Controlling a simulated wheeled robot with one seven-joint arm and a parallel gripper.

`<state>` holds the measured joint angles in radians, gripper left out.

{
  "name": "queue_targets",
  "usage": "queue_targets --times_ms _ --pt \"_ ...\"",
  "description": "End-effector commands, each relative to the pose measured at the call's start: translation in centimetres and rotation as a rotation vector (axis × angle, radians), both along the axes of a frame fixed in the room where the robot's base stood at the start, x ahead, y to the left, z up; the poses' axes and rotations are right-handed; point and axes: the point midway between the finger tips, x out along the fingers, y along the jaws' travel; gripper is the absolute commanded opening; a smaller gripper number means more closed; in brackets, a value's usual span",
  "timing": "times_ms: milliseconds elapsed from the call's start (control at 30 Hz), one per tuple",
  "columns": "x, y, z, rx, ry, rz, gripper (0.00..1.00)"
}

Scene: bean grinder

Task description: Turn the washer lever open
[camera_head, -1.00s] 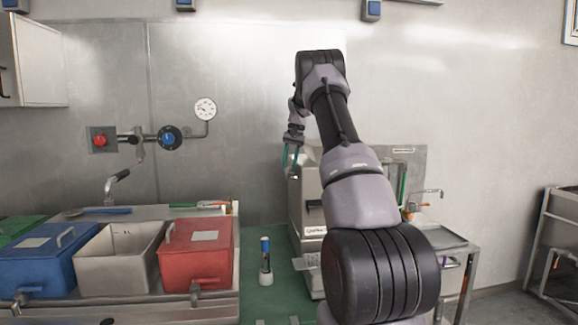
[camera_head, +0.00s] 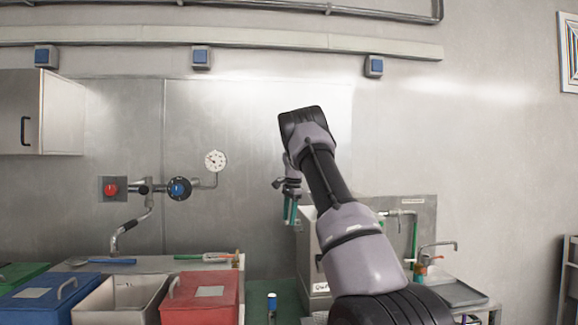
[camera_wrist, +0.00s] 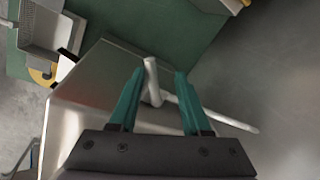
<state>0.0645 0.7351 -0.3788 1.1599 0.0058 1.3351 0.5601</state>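My gripper (camera_head: 290,213) points down near the top left edge of a steel machine (camera_head: 311,262) in the head view. Its two teal fingers are apart in the wrist view (camera_wrist: 156,100). A pale grey lever-like rod (camera_wrist: 152,82) shows between the fingers, with clear gaps on both sides. A thinner rod (camera_wrist: 215,112) runs from near it to the right, passing the right finger. I cannot tell for sure which rod is the washer lever, or whether a finger touches the thinner one. The gripper body hides what lies below them in that view.
A red box (camera_head: 200,297), a steel bin (camera_head: 122,298) and a blue box (camera_head: 38,297) stand at the left. A blue-topped bottle (camera_head: 272,303) stands beside the machine. A sink tap (camera_head: 437,250) is at the right. A pipe tap (camera_head: 125,232) hangs on the wall.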

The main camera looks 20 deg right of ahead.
Motion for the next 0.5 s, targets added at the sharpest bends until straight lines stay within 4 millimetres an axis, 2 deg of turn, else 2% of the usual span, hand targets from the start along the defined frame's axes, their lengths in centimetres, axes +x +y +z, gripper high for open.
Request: queue_targets --times_ms 100,500 --pt "0.8 0.2 0.2 -0.003 -0.001 -0.145 0.47" --pt "-1.0 0.0 8.5 0.001 -0.004 -0.134 0.47"
